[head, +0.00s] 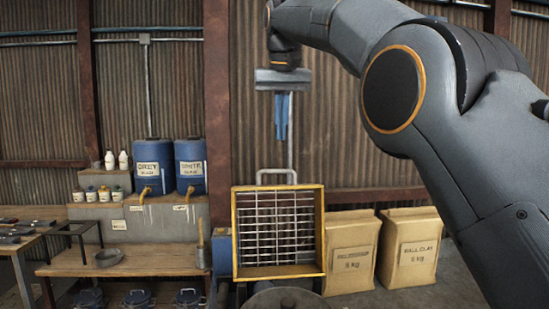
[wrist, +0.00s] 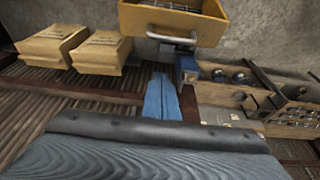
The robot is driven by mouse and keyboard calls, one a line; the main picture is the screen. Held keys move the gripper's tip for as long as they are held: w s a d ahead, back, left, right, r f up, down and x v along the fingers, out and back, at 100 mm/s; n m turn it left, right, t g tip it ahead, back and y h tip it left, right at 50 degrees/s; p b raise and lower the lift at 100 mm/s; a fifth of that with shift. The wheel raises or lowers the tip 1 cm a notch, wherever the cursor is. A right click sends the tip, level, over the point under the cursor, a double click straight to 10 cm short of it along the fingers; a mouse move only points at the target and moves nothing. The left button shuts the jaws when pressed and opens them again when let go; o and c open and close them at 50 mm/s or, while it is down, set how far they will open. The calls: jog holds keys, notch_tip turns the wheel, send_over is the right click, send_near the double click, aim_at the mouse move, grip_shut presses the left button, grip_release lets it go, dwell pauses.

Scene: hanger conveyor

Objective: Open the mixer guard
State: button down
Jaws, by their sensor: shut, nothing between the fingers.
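The mixer guard is a yellow frame (head: 236,236) with a wire grid, standing above a round grey rim (head: 287,298) at the bottom of the head view. A pale bar handle (head: 277,174) rises at its top edge. In the wrist view the yellow frame (wrist: 172,18) is cut off by the top edge, and the handle (wrist: 172,40) shows on its near side. My gripper (head: 281,136) has blue fingers, shut and empty, pointing down above the handle in the head view. The fingers (wrist: 162,98) are apart from the handle in the wrist view.
Two paper sacks (head: 351,250) (head: 410,247) stand right of the guard. A wooden bench (head: 130,262) with blue drums (head: 154,165) behind it stands left. A corrugated wall (head: 340,130) closes the back. The space around my fingers looks clear.

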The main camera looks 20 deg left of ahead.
jog(key=shift+s+a+f+p, duration=0.1)
jog(key=shift+s+f+p, duration=0.25)
jog(key=shift+f, duration=1)
jog(key=shift+s+a+f+p, duration=0.1)
jog(key=shift+s+f+p, duration=0.25)
jog(key=shift+f, duration=1.05)
jog(key=shift+s+a+f+p, duration=0.1)
jog(key=shift+s+f+p, duration=0.25)
jog(key=shift+f, duration=1)
jog(key=shift+d+b, duration=0.1)
jog(key=shift+b, duration=0.5)
